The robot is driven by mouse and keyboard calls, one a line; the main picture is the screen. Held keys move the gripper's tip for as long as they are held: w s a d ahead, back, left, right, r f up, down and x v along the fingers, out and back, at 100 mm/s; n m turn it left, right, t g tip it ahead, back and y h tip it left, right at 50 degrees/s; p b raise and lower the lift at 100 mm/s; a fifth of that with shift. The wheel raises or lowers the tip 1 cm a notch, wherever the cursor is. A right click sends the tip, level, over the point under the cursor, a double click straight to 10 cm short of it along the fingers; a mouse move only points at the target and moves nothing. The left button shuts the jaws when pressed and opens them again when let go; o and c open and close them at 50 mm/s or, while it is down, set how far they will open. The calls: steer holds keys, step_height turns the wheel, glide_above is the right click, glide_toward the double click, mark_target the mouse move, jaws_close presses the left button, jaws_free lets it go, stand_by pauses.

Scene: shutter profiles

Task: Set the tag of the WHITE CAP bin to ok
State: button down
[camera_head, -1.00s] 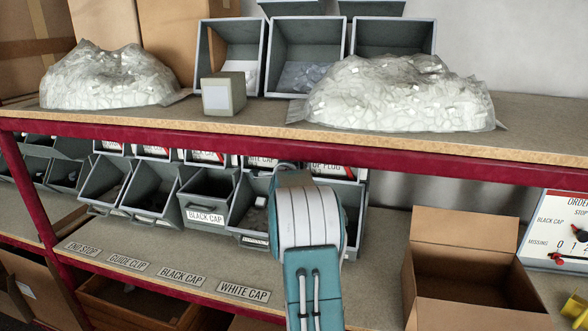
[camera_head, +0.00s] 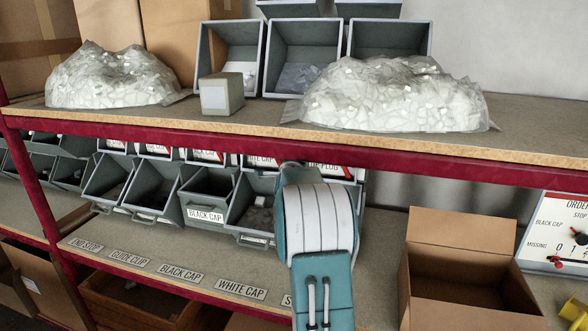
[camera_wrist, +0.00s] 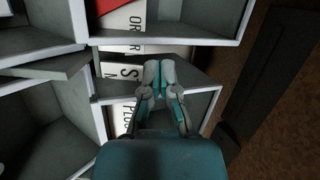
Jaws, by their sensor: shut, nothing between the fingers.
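The WHITE CAP shelf label (camera_head: 241,288) is on the lower shelf's front. Above it stands a grey bin (camera_head: 255,205) with small pale parts inside, partly hidden by my arm. Behind it, a tag (camera_head: 262,161) ending in CAP shows partly under the upper shelf. My gripper is hidden behind my arm in the head view. In the wrist view my gripper (camera_wrist: 158,66) is shut and empty, its fingertips together in front of a grey bin.
The red-edged upper shelf (camera_head: 240,143) runs just above the lower bins and my arm. A BLACK CAP bin (camera_head: 207,190) stands to the left. An open cardboard box (camera_head: 460,270) and an order board (camera_head: 560,230) stand to the right.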

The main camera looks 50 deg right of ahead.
steer(key=v, duration=0.7)
steer(key=shift+s+a+r, duration=0.2)
steer(key=shift+a, duration=0.1)
steer(key=s+a+r+n+y, duration=0.15)
steer(key=a+n+y, duration=0.35)
steer(key=a, duration=0.9)
steer(key=s+a+n+y, duration=0.2)
steer(key=a+n+y, duration=0.2)
steer(key=a+n, duration=0.7)
steer(key=s+a+f+n+g+y, duration=0.2)
steer(key=s+a+n, duration=0.3)
steer(key=s+a, duration=0.5)
steer(key=s+a+f+n+g+y, duration=0.2)
steer(key=s+a+f+n+g, duration=0.2)
steer(key=s+a, duration=0.6)
steer(key=s+f+n, duration=0.1)
steer(key=s, duration=0.2)
steer(key=shift+s, duration=0.3)
steer(key=shift+d+f, duration=0.1)
